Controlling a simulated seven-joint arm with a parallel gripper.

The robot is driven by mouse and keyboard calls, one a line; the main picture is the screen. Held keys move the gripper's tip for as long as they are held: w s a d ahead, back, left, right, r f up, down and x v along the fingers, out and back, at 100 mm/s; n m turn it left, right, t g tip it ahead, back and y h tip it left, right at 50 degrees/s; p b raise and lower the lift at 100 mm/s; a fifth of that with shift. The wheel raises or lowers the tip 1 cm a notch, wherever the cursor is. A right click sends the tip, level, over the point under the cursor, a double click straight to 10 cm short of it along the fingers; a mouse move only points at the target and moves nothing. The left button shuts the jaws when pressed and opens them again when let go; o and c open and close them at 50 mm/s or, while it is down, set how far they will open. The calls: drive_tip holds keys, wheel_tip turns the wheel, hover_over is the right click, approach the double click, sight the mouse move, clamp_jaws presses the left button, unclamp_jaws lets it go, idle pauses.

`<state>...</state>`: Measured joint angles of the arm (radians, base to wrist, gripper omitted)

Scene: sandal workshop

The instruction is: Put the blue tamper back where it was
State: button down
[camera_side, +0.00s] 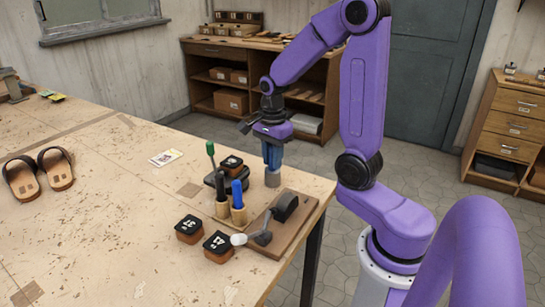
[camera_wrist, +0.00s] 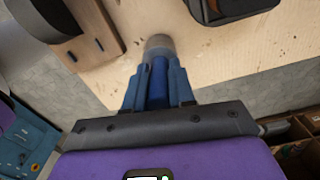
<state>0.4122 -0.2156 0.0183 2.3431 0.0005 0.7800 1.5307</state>
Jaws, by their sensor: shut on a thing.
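My gripper (camera_side: 272,155) is shut on the blue tamper, with its fingers on either side of the handle. The tamper's grey foot (camera_side: 272,178) points down over the table's far right part, near the edge. I cannot tell whether it touches the table. In the wrist view, the blue handle (camera_wrist: 158,82) sits between the blue fingers, and the pale grey foot shows beyond them. Another blue-handled tool (camera_side: 237,192) stands in a wooden cup on the table, left of and nearer than the held tamper.
A wooden board (camera_side: 296,236) with a black block and a grey-knobbed lever lies close in front of the tamper.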

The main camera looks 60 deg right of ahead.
drive_tip(key=shift+f, duration=0.1)
drive_tip(key=c, duration=1)
unclamp_jaws()
drive_tip(key=shift+o, duration=0.2)
